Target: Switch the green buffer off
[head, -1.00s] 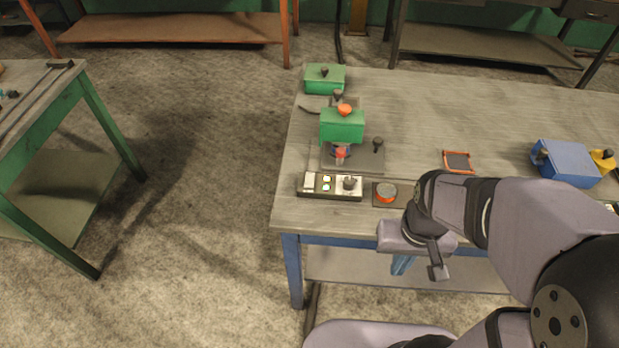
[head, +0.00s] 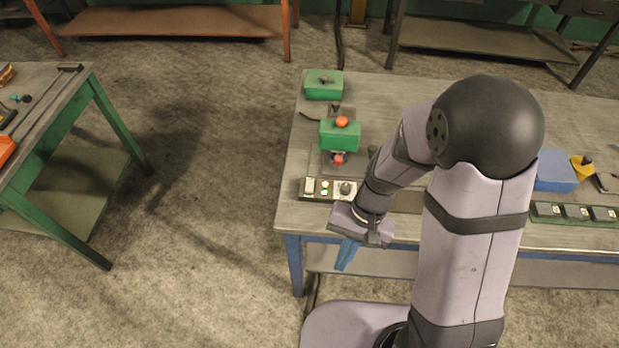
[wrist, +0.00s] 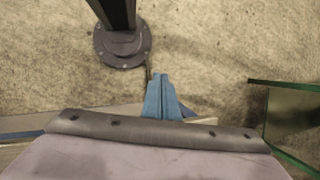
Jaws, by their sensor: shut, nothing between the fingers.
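A green machine (head: 340,135) with a red knob on top stands near the left end of the workbench. It looks like the green buffer. A small red part shows below its green body. In front of it lies a dark control box (head: 320,189) with a pale switch, small lit lights and a dark knob (head: 346,188). My gripper (head: 346,254), with blue fingers, is shut and empty. In the head view it appears just below the control box, at the bench's front edge, apart from it. Its fingers also show in the wrist view (wrist: 163,95), over the floor.
My arm covers the bench's middle. A blue box (head: 555,172), a yellow part (head: 582,166) and a switch strip (head: 574,213) lie to the right. Another bench (head: 100,120) stands left across open floor.

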